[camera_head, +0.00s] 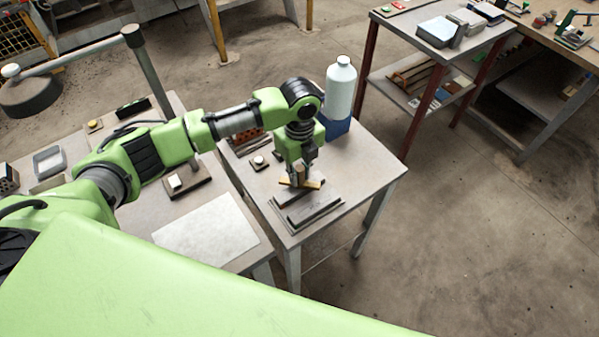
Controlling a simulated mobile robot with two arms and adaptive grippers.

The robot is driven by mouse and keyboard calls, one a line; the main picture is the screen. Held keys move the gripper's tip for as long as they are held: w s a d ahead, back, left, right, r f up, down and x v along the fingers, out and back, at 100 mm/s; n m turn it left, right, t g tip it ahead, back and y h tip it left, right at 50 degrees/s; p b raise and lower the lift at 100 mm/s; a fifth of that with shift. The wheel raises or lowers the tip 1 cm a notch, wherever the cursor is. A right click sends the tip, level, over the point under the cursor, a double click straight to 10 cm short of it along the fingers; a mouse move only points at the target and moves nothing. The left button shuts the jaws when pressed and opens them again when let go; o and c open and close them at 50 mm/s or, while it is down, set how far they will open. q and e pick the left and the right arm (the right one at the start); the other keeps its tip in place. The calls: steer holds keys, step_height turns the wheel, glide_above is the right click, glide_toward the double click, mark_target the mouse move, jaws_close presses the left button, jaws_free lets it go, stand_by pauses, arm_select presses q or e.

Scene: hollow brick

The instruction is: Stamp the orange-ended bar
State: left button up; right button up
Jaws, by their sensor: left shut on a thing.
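My left gripper (299,169) reaches over the small table, pointing down. It is shut on a small upright piece that looks like a stamp; the fingers hide most of it. Just below the fingertips is a short bar (313,184) with an orange-tan tone, lying crosswise. It is above a grey block (308,206) on a flat base near the table's front edge. I cannot tell whether the held piece touches the bar. My right gripper is not in view.
A white bottle (340,90) stands in a blue holder (335,127) behind the gripper. A small dark pad with a light knob (259,161) lies left of it. A white sheet (207,234) lies on the nearer table. The floor to the right is clear.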

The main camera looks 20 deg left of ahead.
arm_select(q)
steer(key=shift+f, duration=0.5)
stand_by(0.6)
steer(key=shift+s+f, duration=0.1)
stand_by(1.9)
step_height(320, 180, up, 7)
steer(key=p, duration=0.8)
stand_by(0.8)
